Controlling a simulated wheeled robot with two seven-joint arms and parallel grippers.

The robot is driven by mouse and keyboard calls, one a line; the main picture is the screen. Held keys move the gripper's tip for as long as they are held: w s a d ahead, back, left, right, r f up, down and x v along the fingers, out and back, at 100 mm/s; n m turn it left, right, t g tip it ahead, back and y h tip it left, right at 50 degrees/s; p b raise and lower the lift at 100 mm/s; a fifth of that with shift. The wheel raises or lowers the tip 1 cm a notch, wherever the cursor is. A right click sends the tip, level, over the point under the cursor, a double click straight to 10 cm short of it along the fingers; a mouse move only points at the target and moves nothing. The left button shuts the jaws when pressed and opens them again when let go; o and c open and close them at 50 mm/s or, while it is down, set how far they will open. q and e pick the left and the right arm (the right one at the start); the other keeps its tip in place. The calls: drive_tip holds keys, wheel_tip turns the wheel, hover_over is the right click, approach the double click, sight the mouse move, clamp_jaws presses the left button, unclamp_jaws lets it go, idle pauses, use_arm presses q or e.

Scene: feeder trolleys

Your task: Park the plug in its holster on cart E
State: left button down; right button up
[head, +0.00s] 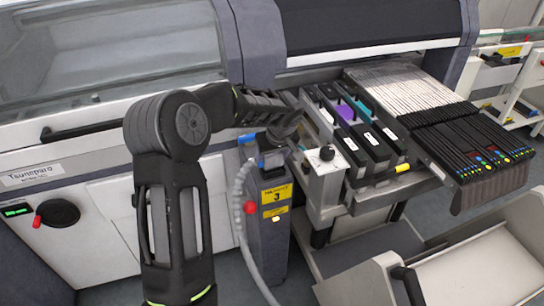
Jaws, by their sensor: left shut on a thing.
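My left gripper (290,146) is at the top of a dark post (268,225) that bears a yellow label and a red knob. The gripper points down and away from me and is shut. The plug in it is mostly hidden by my own wrist, so I cannot tell whether it touches a holster. A grey corrugated hose (240,200) rises beside the post toward the gripper. A small blue part (247,138) shows left of the wrist. The post's label seems to read J; I cannot make out a cart marked E. My right gripper is not in view.
Right of the gripper stands a feeder trolley with several dark cassettes (371,150) and a grey bracket with a black knob (327,153). A bank of slim feeders (465,140) lies further right. A pale bin (480,270) fills the lower right. Another trolley (495,75) stands behind.

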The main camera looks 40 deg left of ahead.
use_arm(q)
drive_tip(key=shift+r, duration=0.1)
drive_tip(key=shift+w+f+b, duration=0.1)
drive_tip(key=shift+f+b, duration=0.15)
drive_tip(key=shift+b, duration=0.2)
drive_tip(key=shift+c, duration=2)
unclamp_jaws()
drive_tip(key=shift+r+p, duration=0.2)
drive_tip(key=shift+p, duration=0.7)
drive_tip(key=shift+d+r+b, duration=0.15)
drive_tip(key=shift+r+b, duration=0.1)
drive_tip(key=shift+b, duration=0.1)
drive_tip(key=b+v, duration=0.1)
drive_tip(key=v, duration=0.6)
drive_tip(key=shift+s, duration=0.3)
